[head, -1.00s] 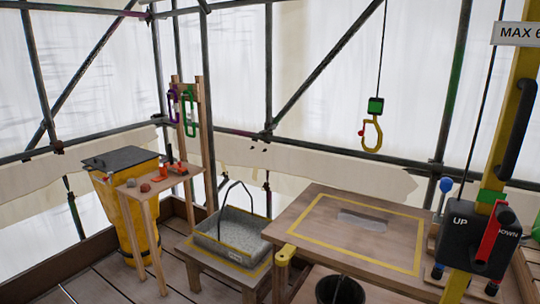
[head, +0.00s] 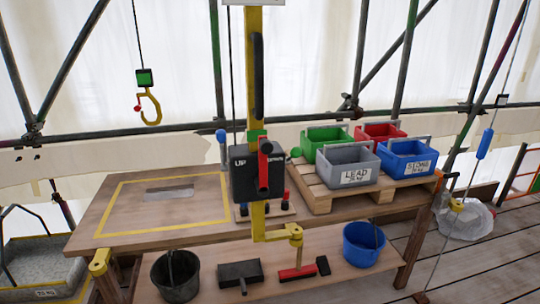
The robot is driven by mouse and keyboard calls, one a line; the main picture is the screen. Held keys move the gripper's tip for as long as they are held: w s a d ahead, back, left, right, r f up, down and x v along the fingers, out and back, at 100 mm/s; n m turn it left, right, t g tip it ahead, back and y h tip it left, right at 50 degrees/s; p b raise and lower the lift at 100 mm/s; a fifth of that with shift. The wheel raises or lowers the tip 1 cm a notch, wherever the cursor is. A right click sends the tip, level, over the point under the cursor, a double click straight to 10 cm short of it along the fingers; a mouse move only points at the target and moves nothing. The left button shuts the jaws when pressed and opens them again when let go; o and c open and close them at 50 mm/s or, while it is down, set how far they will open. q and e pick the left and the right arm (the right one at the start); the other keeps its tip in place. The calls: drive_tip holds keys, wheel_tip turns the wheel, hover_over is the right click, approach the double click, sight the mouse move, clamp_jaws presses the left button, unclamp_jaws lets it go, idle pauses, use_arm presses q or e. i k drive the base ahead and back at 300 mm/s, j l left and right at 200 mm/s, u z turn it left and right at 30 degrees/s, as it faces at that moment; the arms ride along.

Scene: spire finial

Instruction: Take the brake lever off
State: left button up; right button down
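A black control box (head: 257,176) with UP lettering sits on the yellow post (head: 254,100) at the front of the workbench. A red lever (head: 264,165) stands upright on the front of this box, with a green block (head: 257,135) just above it. It looks like the brake lever, but I see no label naming it. A long black handle (head: 257,62) is on the post higher up. Neither of my grippers is in view.
The workbench (head: 120,205) has a yellow-outlined area at left. A pallet (head: 340,200) at right carries grey, green, red and blue crates. A yellow hook (head: 151,108) hangs at upper left. Buckets and tools fill the lower shelf (head: 320,255).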

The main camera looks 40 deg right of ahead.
sight(295, 153)
drive_tip(key=i+l+z, duration=0.1)
drive_tip(key=z, duration=1.35)
